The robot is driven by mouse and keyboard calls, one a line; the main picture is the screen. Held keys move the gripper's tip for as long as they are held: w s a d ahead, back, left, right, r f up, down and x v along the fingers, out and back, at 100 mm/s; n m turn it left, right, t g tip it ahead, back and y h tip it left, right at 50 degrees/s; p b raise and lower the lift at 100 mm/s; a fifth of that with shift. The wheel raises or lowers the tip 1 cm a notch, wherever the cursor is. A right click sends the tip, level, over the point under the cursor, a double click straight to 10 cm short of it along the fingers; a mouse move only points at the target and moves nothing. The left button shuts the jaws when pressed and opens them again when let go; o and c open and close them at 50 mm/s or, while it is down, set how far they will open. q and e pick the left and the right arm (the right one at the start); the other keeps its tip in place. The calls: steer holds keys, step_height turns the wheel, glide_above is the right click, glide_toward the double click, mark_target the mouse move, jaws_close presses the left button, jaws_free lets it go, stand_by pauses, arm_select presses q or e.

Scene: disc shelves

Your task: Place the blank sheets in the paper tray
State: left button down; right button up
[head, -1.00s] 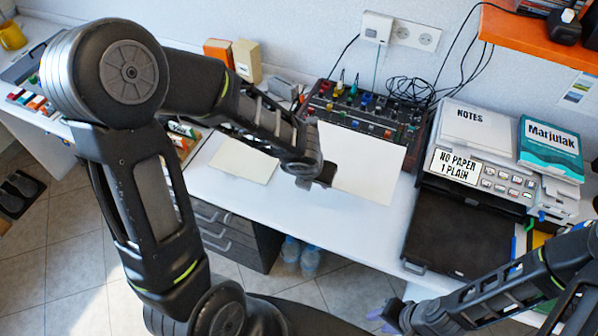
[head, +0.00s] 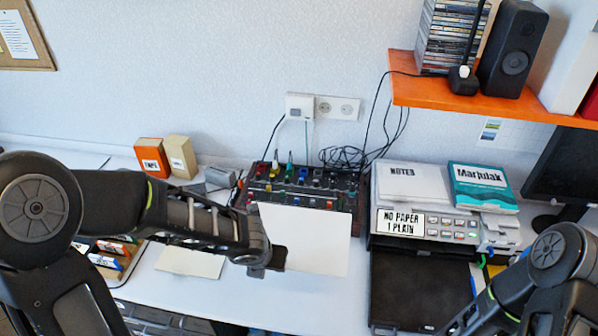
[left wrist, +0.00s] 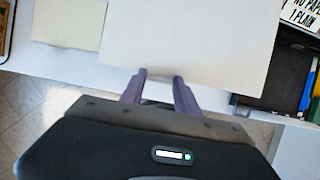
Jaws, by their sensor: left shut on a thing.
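My left gripper (head: 278,260) is shut on the lower left part of a white blank sheet (head: 318,240) and holds it up over the desk. In the left wrist view the sheet (left wrist: 190,40) extends beyond the two purple fingers (left wrist: 160,80). A cream sheet or thin stack (head: 192,263) lies on the desk to the left, also in the left wrist view (left wrist: 70,22). The dark open paper tray (head: 415,295) is below the printer (head: 465,225), right of the held sheet. The printer's display reads "NO PAPER 1 PLAIN". My right gripper is out of view; only its arm shows.
A mixer panel with coloured knobs (head: 300,190) stands behind the sheet, partly hidden. "NOTES" (head: 408,183) and a teal Marjulax book (head: 482,186) lie on the printer. Two small boxes (head: 152,158) stand at the back left. An orange shelf (head: 480,98) overhangs at the right.

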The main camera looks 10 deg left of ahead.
arm_select(q)
steer(key=a+r+n+g+y, duration=0.2)
steer(key=a+n+g+y, duration=0.2)
steer(key=a+n, duration=0.85)
steer(key=d+n+g+b, duration=0.1)
steer(key=d+n, duration=0.1)
steer(key=n, duration=0.2)
steer(key=w+d+n+g+b, duration=0.1)
steer(key=d+n, duration=0.2)
steer(key=n, duration=0.1)
steer(key=w+d+n+g+b, duration=0.1)
steer(key=d+n, duration=0.1)
steer(key=n, duration=0.2)
steer(key=shift+d+r+n+h, duration=0.2)
steer(key=shift+n+h, duration=0.05)
steer(key=shift+h, duration=0.05)
steer(key=d, duration=0.1)
steer(key=w+d+b, duration=0.1)
steer(key=d+f, duration=0.1)
steer(key=shift+w+d, duration=0.1)
steer(key=shift+w, duration=0.25)
steer(key=shift+s+d+f, duration=0.1)
steer(key=shift+d, duration=0.4)
